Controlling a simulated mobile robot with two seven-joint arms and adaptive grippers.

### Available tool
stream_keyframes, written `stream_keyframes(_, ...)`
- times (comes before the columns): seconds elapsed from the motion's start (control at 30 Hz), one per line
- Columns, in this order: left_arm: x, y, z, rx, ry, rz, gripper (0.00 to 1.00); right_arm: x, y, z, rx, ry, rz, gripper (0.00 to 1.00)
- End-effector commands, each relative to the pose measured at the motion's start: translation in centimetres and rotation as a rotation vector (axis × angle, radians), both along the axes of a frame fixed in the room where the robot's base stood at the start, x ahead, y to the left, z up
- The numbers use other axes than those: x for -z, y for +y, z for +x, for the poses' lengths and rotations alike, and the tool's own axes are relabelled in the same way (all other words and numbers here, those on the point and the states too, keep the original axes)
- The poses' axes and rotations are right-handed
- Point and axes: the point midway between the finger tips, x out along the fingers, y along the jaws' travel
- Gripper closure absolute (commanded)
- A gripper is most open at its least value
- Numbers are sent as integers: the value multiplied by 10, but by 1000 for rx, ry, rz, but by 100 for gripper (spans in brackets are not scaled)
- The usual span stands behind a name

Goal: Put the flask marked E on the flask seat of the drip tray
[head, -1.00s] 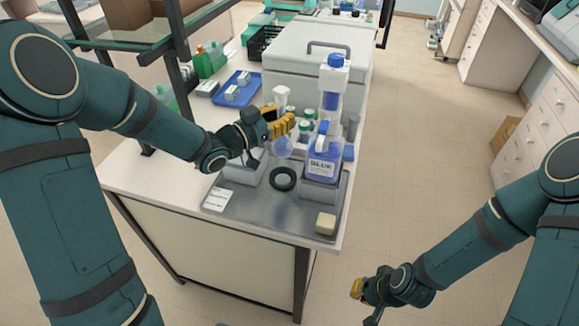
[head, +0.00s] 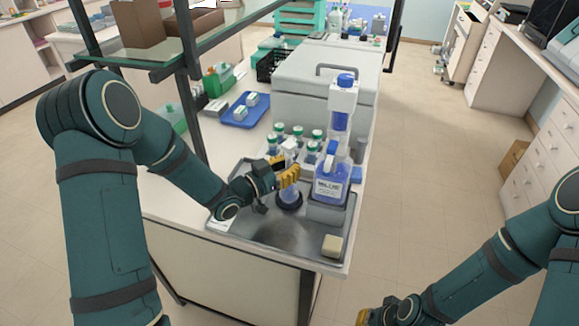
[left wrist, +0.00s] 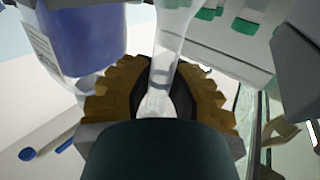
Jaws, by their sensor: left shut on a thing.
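A clear glass flask (head: 290,192) with a pale bluish body is at the black ring seat (head: 289,206) on the grey drip tray (head: 270,239). Its base overlaps the ring; I cannot tell whether it rests there or hangs just above. My left gripper (head: 287,175) has its yellow fingers shut around the flask's neck. In the left wrist view the neck (left wrist: 168,60) stands between the yellow pads of the left gripper (left wrist: 158,95). No letter E is readable on the flask. My right gripper (head: 364,318) is partly cut off at the bottom edge, apart from everything.
A blue-filled wash bottle (head: 331,182) stands close right of the flask; it also fills the upper left of the wrist view (left wrist: 85,35). Several green-capped jars (head: 298,134) stand behind. A beige block (head: 333,245) sits at the tray's front right. The tray's front middle is clear.

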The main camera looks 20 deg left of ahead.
Motion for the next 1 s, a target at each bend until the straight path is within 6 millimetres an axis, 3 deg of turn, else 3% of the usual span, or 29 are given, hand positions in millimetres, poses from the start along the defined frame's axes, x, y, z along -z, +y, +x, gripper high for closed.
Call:
stream_keyframes(0.4,9,0,0,0,1,-1,100,12,0,-3,-4,6,2,100)
stream_keyframes(0.43,10,0,0,0,1,0,78,12,1,-3,-5,7,2,100)
stream_keyframes(0.5,9,0,0,0,1,0,54,11,0,-3,-5,7,2,100)
stream_keyframes(0.83,8,0,0,0,1,0,54,10,1,-3,-4,6,2,100)
stream_keyframes(1.0,-2,0,0,0,1,0,54,-2,0,-1,0,1,0,100)
